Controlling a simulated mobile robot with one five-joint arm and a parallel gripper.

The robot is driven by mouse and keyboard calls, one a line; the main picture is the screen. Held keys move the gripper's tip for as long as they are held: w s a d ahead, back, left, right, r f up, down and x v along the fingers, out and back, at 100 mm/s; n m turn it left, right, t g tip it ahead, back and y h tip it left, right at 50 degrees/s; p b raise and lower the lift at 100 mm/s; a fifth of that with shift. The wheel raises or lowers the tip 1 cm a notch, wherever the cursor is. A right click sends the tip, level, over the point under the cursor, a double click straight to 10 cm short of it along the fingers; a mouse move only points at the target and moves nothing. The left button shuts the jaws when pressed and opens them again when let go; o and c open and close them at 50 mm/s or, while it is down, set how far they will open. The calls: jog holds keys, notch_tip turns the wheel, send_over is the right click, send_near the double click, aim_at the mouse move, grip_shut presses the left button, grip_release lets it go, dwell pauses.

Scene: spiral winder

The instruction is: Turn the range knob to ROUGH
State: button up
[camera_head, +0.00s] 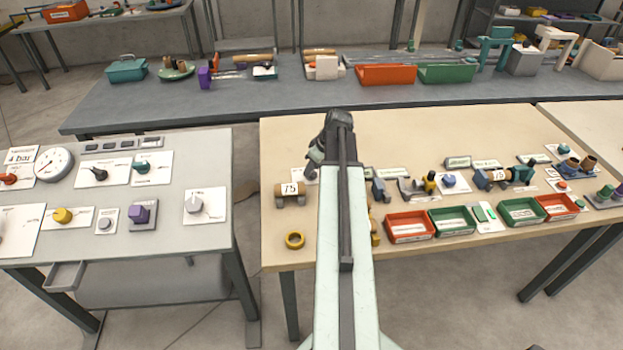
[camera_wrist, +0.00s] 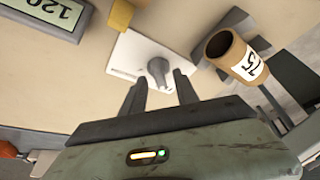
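In the wrist view a grey knob (camera_wrist: 157,72) stands on a white plate (camera_wrist: 130,57). Its pointer and any lettering are too small to read, so I cannot tell its setting. My gripper (camera_wrist: 161,80) is open, with its two dark fingers apart and the knob seen between their tips. I cannot tell whether either finger touches it. In the head view my gripper (camera_head: 314,160) is over the left part of the wooden table (camera_head: 285,135). A white plate (camera_head: 303,175) shows just below it there, partly hidden by my gripper and arm.
A display reading 120 (camera_wrist: 48,15) and a yellow block (camera_wrist: 120,14) lie to the left. Red and green trays (camera_head: 408,238) stand right of my arm.

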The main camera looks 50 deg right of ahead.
jog(key=shift+w+f, duration=0.2)
jog(key=shift+f, duration=0.5)
jog(key=shift+r, duration=0.15)
